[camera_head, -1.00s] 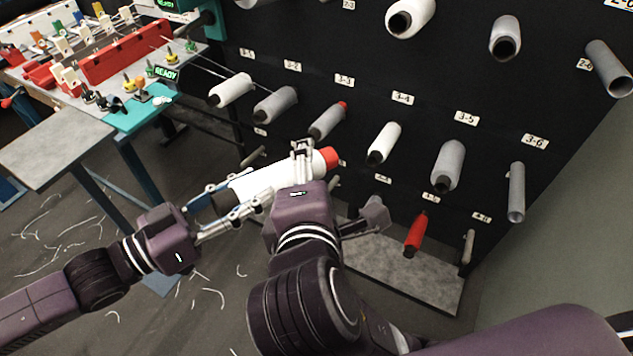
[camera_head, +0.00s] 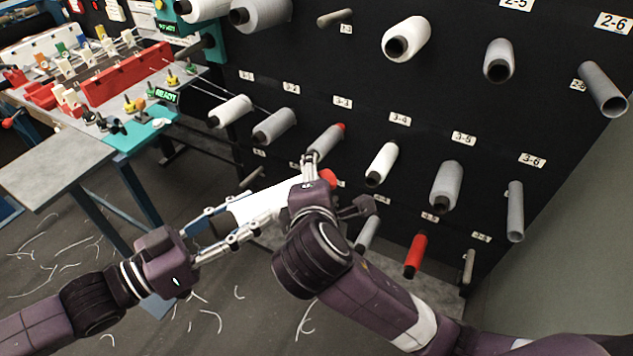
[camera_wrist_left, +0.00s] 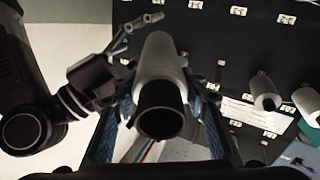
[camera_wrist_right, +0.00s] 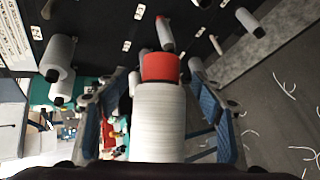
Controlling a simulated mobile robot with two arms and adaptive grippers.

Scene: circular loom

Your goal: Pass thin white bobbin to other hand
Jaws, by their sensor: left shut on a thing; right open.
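The white bobbin (camera_head: 258,205) with a red tip (camera_head: 328,178) is in the air in front of the black rack. My left gripper (camera_head: 250,207) is shut on it near its tipless end. In the left wrist view the bobbin's dark hollow end (camera_wrist_left: 160,118) faces the camera, between the blue finger pads. My right gripper (camera_head: 309,172) is at the red-tipped end and hides part of the bobbin. In the right wrist view the white body (camera_wrist_right: 157,125) and red end (camera_wrist_right: 159,67) lie between the right gripper's open fingers (camera_wrist_right: 155,95), with gaps at both sides.
The black rack (camera_head: 380,90) holds rows of white and grey bobbins on pegs, close behind my right gripper. A red bobbin (camera_head: 415,256) hangs low on it. A worktable (camera_head: 55,165) with red and teal fixtures stands at left. The floor (camera_head: 60,260) has scattered white thread scraps.

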